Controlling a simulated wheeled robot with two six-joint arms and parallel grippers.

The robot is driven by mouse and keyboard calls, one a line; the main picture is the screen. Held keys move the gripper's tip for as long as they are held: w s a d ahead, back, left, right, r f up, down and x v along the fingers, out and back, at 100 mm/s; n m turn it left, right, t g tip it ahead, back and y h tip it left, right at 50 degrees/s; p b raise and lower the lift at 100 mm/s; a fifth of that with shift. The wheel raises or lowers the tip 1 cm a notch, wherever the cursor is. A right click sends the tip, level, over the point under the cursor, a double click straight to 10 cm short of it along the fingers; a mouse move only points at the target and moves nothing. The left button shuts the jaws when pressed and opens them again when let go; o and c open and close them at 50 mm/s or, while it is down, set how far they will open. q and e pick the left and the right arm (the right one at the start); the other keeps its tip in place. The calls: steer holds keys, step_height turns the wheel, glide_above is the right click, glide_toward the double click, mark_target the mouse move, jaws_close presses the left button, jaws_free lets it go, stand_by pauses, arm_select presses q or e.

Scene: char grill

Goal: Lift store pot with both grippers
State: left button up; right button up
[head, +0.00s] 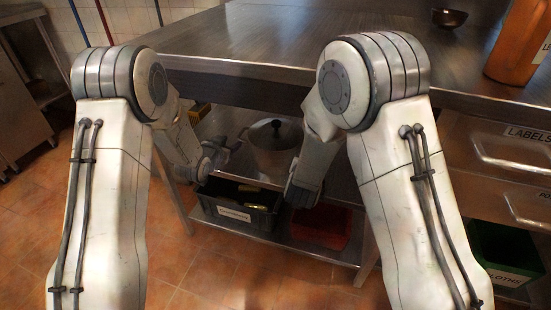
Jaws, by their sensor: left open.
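The pot (272,150) is a metal pot with a lid and a dark knob. It stands on the shelf under the steel counter, partly hidden by my right arm. My left gripper (232,148) is open, just left of the pot, its fingers pointing toward the pot's left side. I cannot tell whether it touches the pot or a handle. My right arm reaches down in front of the pot's right side. Its gripper is hidden behind the wrist. The pot's right side and any right handle are hidden too.
The counter top (240,45) overhangs the pot closely. Below are a black labelled crate (240,222) and a red crate (325,232). Drawers (500,145) and a green bin (500,255) stand at right. A bowl (450,17) and an orange bottle (518,45) are on the counter.

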mark_target(241, 134)
arm_select(q)
steer(key=shift+w, duration=0.2)
arm_select(e)
steer(key=shift+w+d, duration=0.1)
steer(key=shift+w, duration=0.1)
arm_select(q)
steer(key=x, duration=1)
steer(key=shift+w+d, duration=0.15)
steer(key=shift+w, duration=0.1)
arm_select(e)
steer(key=x, duration=1)
steer(key=shift+w+d, duration=0.15)
steer(key=shift+d, duration=0.05)
arm_select(q)
jaws_close()
arm_select(e)
jaws_close()
arm_select(q)
steer(key=shift+r, duration=0.2)
arm_select(e)
steer(key=shift+r, duration=0.15)
